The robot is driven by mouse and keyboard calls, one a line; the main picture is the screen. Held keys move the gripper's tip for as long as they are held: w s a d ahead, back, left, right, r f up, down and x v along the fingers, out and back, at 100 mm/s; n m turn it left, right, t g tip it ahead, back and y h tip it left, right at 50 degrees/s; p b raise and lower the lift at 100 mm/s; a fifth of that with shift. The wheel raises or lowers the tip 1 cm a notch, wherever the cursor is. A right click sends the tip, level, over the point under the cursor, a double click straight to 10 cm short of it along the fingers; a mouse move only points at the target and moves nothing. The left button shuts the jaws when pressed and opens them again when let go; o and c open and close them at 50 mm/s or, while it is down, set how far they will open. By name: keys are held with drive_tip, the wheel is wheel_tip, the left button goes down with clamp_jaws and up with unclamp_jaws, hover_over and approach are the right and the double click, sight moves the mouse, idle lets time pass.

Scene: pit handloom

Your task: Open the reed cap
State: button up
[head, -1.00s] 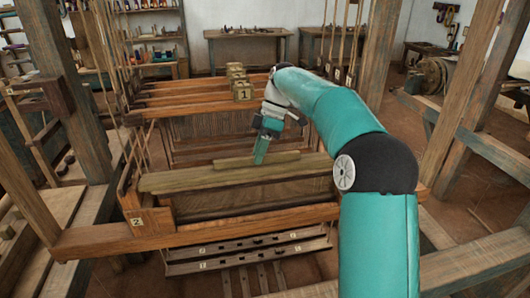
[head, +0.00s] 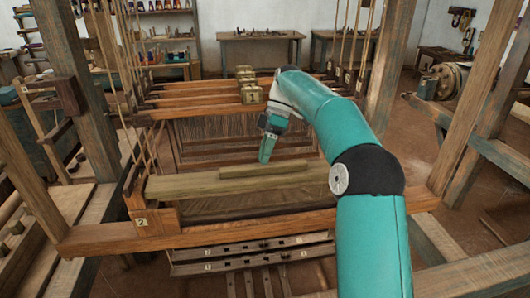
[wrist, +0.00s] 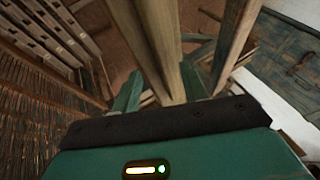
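A long olive-brown wooden board (head: 190,187) lies across the front of the loom. I take it for the reed cap. A shorter raised bar (head: 263,170) runs along its top. My gripper (head: 264,158) points down just behind or above this bar in the head view; I cannot tell whether they touch. In the wrist view two teal fingers (wrist: 162,88) stand apart, with wooden beams showing beyond and between them. Nothing is seen held.
A front beam (head: 200,232) with a "2" tag crosses the loom, with slotted dark bars (head: 250,256) below it. Several shafts with "1" blocks (head: 250,94) stand behind. Upright posts and cords flank both sides. A bench (head: 255,38) stands at the back wall.

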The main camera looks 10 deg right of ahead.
drive_tip(key=shift+r, duration=0.1)
drive_tip(key=shift+r, duration=0.3)
wheel_tip(320, 180, up, 2)
drive_tip(key=shift+r, duration=0.1)
wheel_tip(320, 180, up, 6)
hover_over(269, 178)
drive_tip(key=s+r, duration=0.4)
drive_tip(key=s, duration=0.5)
drive_tip(key=shift+d, duration=0.35)
